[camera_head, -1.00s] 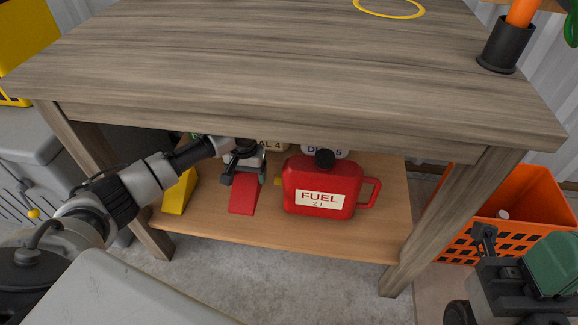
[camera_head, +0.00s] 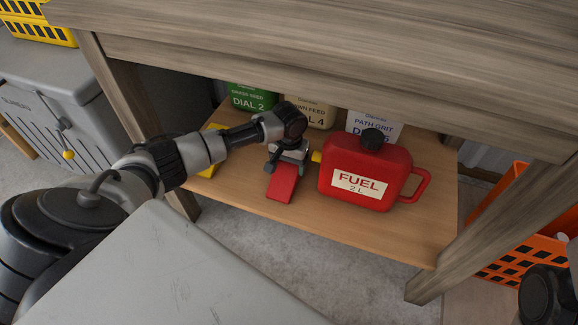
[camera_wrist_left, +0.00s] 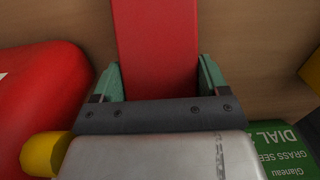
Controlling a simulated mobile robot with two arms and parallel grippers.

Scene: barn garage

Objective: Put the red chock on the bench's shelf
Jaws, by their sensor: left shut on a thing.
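The red chock (camera_head: 283,186) is at the bench's lower wooden shelf (camera_head: 340,228), between the yellow chock and the red fuel can. My left gripper (camera_head: 287,168) reaches in under the bench top and is shut on the chock's rear part. In the left wrist view the chock (camera_wrist_left: 155,45) lies between the two green finger pads (camera_wrist_left: 158,80). The chock looks on or very close to the shelf board; I cannot tell whether it touches. My right gripper does not show.
The red fuel can (camera_head: 365,170) stands close right of the chock. A yellow chock (camera_head: 210,160) is partly hidden behind my left arm. Several labelled bags, one green (camera_head: 250,95), stand behind. The bench top's front edge (camera_head: 320,95) hangs above. An orange crate (camera_head: 525,250) is at right.

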